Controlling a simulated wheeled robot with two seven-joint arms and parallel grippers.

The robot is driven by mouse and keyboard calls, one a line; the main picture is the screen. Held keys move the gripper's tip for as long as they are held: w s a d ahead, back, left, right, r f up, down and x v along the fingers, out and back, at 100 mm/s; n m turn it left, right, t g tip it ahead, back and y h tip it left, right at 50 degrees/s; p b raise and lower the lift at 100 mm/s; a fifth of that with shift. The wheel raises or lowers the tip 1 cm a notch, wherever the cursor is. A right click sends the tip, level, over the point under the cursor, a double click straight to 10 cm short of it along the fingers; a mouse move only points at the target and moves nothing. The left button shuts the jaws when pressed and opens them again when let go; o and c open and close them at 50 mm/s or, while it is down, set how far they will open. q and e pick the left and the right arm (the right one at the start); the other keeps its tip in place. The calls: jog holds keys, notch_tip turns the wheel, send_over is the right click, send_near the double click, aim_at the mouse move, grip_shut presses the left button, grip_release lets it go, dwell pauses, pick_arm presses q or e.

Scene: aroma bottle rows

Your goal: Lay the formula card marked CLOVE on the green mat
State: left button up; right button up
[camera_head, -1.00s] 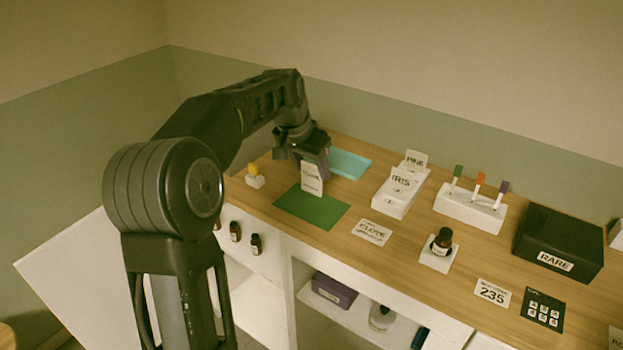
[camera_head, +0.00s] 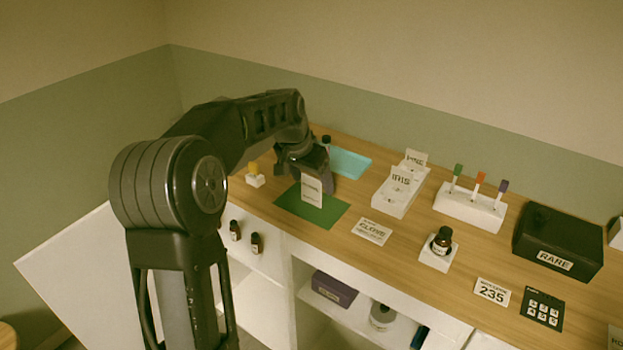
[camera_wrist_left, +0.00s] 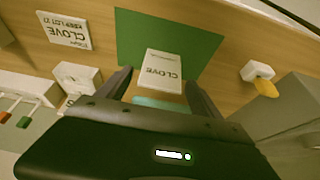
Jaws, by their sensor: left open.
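A white card marked CLOVE (camera_wrist_left: 162,71) is between and just beyond the fingertips of my left gripper (camera_wrist_left: 157,82), over the green mat (camera_wrist_left: 205,45). In the head view the card (camera_head: 312,191) looks upright or steeply tilted, its lower edge at the mat (camera_head: 335,212). My left gripper (camera_head: 307,175) is open right behind the card's top; I cannot tell whether a finger still touches it. A second card reading CLOVE (camera_head: 371,231) lies flat on the wood, right of the mat. My right gripper is not in view.
A yellow-topped item (camera_head: 254,175) stands left of the mat. A white card holder (camera_head: 395,203) and a bottle on a white stand (camera_head: 440,248) are to the right.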

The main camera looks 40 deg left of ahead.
pick_arm(q)
jog(key=shift+r, duration=0.1)
jog(key=shift+r, duration=0.15)
jog(key=v, duration=1.1)
jog(key=shift+s+r+b, duration=0.15)
jog(key=shift+r+b, duration=0.25)
